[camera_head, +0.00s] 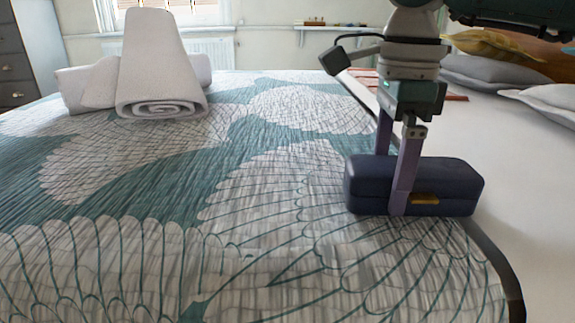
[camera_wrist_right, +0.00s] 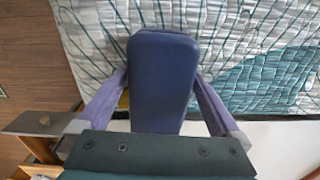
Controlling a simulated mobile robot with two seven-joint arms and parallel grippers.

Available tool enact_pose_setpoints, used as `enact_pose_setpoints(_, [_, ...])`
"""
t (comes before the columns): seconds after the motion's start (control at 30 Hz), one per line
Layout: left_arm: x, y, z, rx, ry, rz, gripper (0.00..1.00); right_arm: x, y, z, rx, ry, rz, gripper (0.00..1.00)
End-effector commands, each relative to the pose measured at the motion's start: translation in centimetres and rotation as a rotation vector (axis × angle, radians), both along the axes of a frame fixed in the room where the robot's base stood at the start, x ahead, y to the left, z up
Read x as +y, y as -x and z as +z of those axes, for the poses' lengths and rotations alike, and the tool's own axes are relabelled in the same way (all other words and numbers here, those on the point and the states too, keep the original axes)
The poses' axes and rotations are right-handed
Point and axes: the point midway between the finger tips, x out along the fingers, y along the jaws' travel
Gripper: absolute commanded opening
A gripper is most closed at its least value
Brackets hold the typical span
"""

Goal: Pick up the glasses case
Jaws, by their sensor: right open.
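The glasses case (camera_head: 445,180) is a dark navy rounded box with a gold clasp on its front. It lies closed on the bed's patterned cover at the right. My right gripper (camera_head: 392,195) points down over it, one purple finger in front of the case and the other behind. In the right wrist view the case (camera_wrist_right: 162,75) sits between the two spread fingers of my right gripper (camera_wrist_right: 163,85). The fingers are very near its sides; whether they touch it I cannot tell. My left gripper is not in view.
The teal and white bed cover (camera_head: 250,210) is clear to the left of the case. Rolled white towels (camera_head: 155,75) stand at the far left. Grey pillows (camera_head: 490,72) and a mustard cushion (camera_head: 492,44) lie at the back right. Bare white sheet (camera_head: 520,150) is at the right.

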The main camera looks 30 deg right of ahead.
Motion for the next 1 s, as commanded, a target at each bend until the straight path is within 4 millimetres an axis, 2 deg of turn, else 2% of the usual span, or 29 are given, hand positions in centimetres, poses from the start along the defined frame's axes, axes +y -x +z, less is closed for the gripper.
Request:
enact_pose_setpoints(0.07, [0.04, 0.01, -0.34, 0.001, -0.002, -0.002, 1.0, 0.0, 0.0, -0.72, 0.0, 0.0, 0.0, 1.0])
enact_pose_setpoints(0.27, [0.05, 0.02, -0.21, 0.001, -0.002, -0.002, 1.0, 0.0, -0.01, -0.59, -0.001, 0.001, 0.0, 0.99])
enact_pose_setpoints(0.9, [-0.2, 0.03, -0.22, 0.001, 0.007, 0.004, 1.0, 0.02, -0.02, -0.55, -0.001, 0.0, 0.0, 0.27])
enact_pose_setpoints(1.0, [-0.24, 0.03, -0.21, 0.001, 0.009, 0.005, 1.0, 0.01, -0.03, -0.52, -0.001, 0.0, 0.0, 0.24])
